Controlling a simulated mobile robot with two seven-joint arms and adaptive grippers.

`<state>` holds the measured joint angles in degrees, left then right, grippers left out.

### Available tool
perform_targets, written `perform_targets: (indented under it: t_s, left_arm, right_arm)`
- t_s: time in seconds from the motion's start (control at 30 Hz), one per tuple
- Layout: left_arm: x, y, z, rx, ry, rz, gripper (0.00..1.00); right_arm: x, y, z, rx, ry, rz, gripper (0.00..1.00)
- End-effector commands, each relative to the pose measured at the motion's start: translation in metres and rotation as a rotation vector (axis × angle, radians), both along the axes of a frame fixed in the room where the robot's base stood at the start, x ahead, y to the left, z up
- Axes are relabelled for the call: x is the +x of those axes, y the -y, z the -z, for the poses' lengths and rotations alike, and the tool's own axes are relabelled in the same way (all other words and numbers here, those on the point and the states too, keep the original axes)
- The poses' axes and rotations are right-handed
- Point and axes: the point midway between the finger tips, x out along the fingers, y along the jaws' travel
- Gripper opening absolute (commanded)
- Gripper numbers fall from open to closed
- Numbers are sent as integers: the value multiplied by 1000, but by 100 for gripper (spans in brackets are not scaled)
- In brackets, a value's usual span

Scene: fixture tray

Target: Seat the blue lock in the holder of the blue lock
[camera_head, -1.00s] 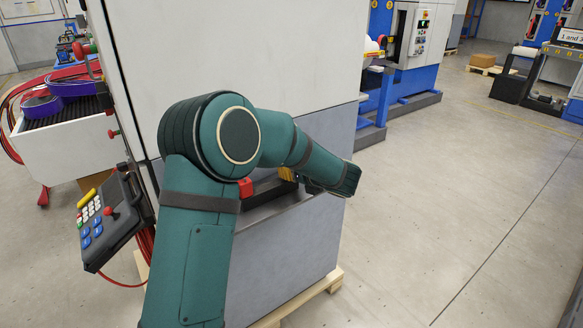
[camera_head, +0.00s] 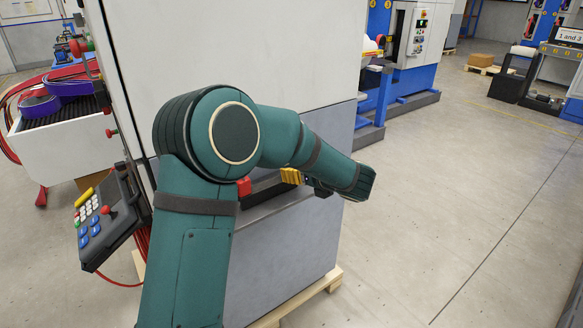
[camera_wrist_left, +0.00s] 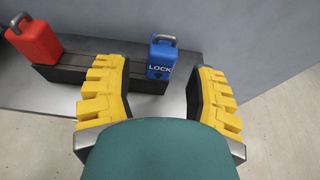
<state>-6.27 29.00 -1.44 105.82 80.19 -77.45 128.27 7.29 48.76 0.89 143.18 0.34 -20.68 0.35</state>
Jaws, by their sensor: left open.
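The blue lock (camera_wrist_left: 160,62), with a grey shackle and the word LOCK, stands upright at the right end of a long dark holder block (camera_wrist_left: 92,66) in the left wrist view. I cannot tell whether it sits fully down in its slot. My left gripper (camera_wrist_left: 158,72) is open, its yellow fingers apart on either side of the view, with the lock beyond and between them, apparently untouched. In the head view the gripper's yellow fingers (camera_head: 291,175) show beside the forearm, which hides the blue lock. My right gripper is not in view.
A red lock (camera_wrist_left: 34,40) stands at the left end of the block; it also shows in the head view (camera_head: 244,187). The block lies on a grey ledge (camera_wrist_left: 50,96) against a grey machine wall (camera_wrist_left: 240,40). A control panel (camera_head: 108,218) juts out at left.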

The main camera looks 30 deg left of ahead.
Motion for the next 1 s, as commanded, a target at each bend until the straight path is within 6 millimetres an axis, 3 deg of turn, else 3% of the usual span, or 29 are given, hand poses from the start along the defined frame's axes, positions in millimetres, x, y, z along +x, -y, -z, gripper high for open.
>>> perform_targets:
  t_s: [0.2,0.4,1.0]
  left_arm:
    - [-16,40,-16,0,2,4,56]
    - [-25,62,-25,1,1,1,56]
    - [-28,69,-27,1,0,0,56]
  right_arm:
    - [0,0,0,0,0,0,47]
    - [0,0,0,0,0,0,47]
    - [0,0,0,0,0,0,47]
